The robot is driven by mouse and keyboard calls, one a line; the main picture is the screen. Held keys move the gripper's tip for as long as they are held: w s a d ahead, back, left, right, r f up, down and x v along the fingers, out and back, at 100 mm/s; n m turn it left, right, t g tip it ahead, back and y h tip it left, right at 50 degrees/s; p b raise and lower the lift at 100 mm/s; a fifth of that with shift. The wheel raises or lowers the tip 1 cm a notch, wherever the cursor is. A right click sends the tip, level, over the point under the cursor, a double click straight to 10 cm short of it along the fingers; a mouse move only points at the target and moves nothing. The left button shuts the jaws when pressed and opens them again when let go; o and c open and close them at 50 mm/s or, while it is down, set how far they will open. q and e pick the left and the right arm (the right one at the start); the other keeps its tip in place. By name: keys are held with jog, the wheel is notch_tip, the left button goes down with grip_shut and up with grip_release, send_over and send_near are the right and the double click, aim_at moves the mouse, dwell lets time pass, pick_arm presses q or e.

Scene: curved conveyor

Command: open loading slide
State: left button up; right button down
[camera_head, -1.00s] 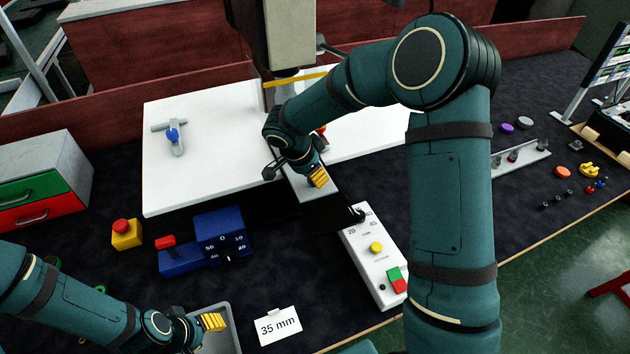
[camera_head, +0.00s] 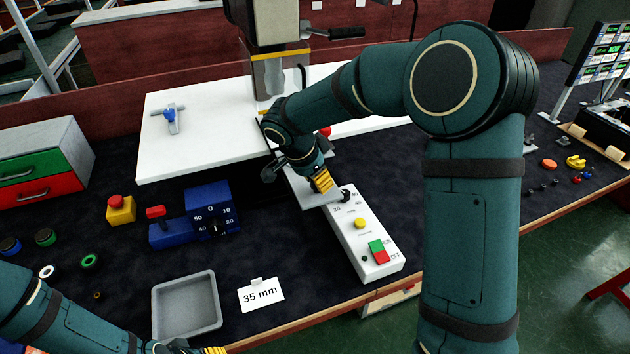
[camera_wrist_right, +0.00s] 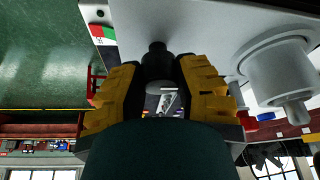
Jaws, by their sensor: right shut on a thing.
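The loading slide (camera_head: 312,198) is a light grey plate in front of the white table, with its front end near the white control box. My right gripper (camera_head: 322,183) is over this plate. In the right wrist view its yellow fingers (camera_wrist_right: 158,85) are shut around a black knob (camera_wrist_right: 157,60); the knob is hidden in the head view. My left gripper (camera_head: 212,351) is at the bottom edge of the head view, mostly cut off, away from the slide.
The white control box (camera_head: 365,240) with a dial and buttons stands close to the slide's front end. A blue dial block (camera_head: 208,208), a yellow base with a red button (camera_head: 121,210), a grey tray (camera_head: 158,310) and a "35 mm" card (camera_head: 261,295) lie to the left.

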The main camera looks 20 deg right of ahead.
jog(key=shift+s+b, duration=0.5)
jog(key=shift+s, duration=0.55)
jog(key=shift+f, duration=0.1)
jog(key=c, duration=0.6)
grip_release()
jog(key=w+v, duration=0.1)
jog(key=v, duration=1.1)
jog(key=shift+s, duration=0.4)
